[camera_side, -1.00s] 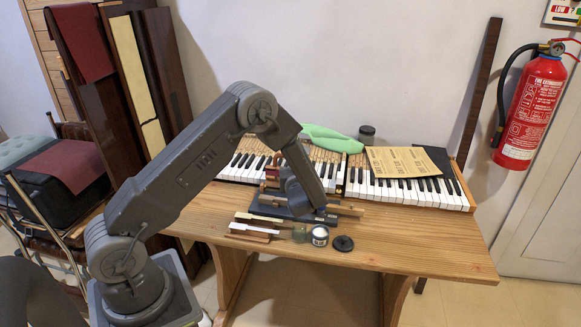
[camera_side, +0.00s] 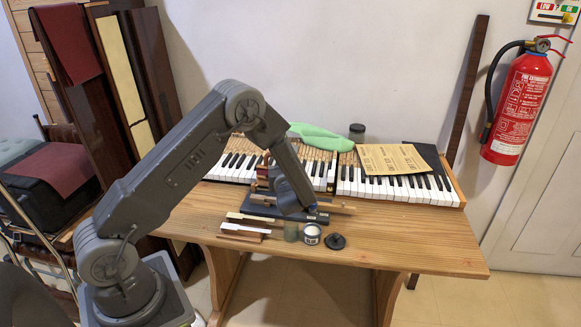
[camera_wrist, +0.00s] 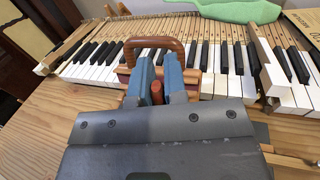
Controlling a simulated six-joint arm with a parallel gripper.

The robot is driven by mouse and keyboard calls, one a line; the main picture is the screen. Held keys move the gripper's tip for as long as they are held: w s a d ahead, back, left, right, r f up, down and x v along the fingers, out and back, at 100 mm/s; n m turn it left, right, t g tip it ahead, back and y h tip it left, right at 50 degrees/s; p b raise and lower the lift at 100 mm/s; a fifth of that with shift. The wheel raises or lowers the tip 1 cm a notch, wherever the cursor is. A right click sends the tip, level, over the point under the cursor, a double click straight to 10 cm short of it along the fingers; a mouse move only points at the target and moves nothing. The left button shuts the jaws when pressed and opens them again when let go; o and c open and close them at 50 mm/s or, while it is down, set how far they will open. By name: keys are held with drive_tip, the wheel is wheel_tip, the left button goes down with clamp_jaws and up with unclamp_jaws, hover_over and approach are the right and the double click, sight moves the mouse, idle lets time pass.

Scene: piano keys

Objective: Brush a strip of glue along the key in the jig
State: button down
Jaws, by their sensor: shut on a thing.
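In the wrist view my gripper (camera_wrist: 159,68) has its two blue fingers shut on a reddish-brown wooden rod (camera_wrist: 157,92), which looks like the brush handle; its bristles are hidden. A brown wooden loop (camera_wrist: 155,42) shows just past the fingertips. In the side view the dark jig base (camera_side: 262,212) stands on the table, partly behind my arm, with a pale wooden bar (camera_side: 338,208), apparently the key, sticking out to the right. My gripper is over the jig, but its fingers are hard to make out there. An open white glue pot (camera_side: 311,234) stands in front.
A black lid (camera_side: 335,241) and a greenish jar (camera_side: 291,232) flank the pot. A white-ended key piece (camera_side: 243,229) lies on a block to the left. The keyboard (camera_side: 400,188) runs behind the jig, with a green cloth-like thing (camera_side: 320,137) on it. The table's right front is clear.

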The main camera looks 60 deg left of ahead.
drive_tip(key=s+a, duration=0.7)
drive_tip(key=shift+s+a, duration=0.3)
drive_tip(key=shift+a, duration=0.1)
idle(0.8)
wheel_tip(320, 180, up, 6)
idle(0.8)
wheel_tip(320, 180, up, 3)
idle(0.6)
idle(0.6)
